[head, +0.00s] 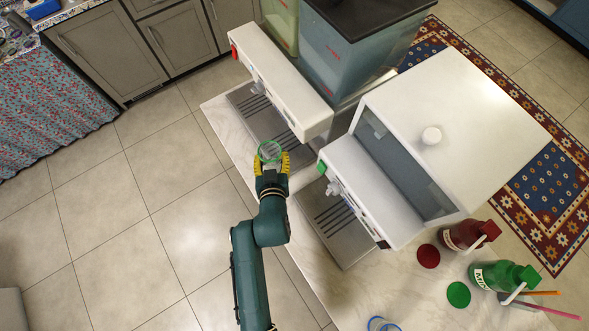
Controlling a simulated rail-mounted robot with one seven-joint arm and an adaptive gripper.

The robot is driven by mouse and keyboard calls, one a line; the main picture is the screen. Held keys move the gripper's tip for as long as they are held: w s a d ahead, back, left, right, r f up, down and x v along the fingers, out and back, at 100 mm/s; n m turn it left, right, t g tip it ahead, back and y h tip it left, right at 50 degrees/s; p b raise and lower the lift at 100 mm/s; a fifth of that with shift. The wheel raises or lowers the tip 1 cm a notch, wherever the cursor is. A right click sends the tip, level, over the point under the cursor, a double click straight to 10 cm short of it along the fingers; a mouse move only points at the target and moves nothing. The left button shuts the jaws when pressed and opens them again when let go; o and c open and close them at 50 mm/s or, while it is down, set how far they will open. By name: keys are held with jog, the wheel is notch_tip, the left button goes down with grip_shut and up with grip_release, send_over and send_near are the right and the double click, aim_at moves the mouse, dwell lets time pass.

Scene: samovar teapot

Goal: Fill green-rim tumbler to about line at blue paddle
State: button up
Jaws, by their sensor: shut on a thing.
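The green-rim tumbler (270,151) is clear, with its open top facing up toward the camera. My gripper (271,163) is shut on it, with yellow fingers around its sides. The tumbler shows by the front edge of the slatted drip tray (262,115) of the left dispenser (290,85). I cannot tell its height above the tray, nor see a fill line or liquid in it.
A second white dispenser (455,125) with its own tray (342,228) stands to the right. A blue-rimmed cup (382,324) is at the bottom edge. Floor is clear left.

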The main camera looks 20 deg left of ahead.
jog(key=w+a+f+b, duration=0.1)
jog(key=a+f+b, duration=0.1)
jog(key=a, duration=0.1)
jog(key=a+f+n+y+b, duration=0.1)
jog(key=a+f+b, duration=0.1)
jog(key=f, duration=0.1)
jog(key=w+a+f+n+y+b, duration=0.1)
jog(key=a+f+b, duration=0.1)
jog(key=a, duration=0.1)
jog(key=shift+w+a+f+g+b, duration=0.3)
jog(key=shift+a+f+g+b, duration=0.05)
jog(key=shift+f+g+b, duration=0.05)
jog(key=shift+a+y, duration=0.3)
jog(key=shift+a, duration=0.05)
jog(key=shift+r, duration=0.1)
jog(key=shift+d, duration=0.1)
jog(key=w+d+b, duration=0.3)
jog(key=w+d, duration=0.1)
jog(key=w+d+b, duration=0.3)
jog(key=w+b, duration=0.1)
jog(key=w, duration=0.1)
jog(key=shift+d, duration=0.4)
jog(key=shift+w+d+b, duration=0.35)
jog(key=shift+w+d, duration=0.15)
jog(key=shift+w+d, duration=0.1)
jog(key=shift+w, duration=0.05)
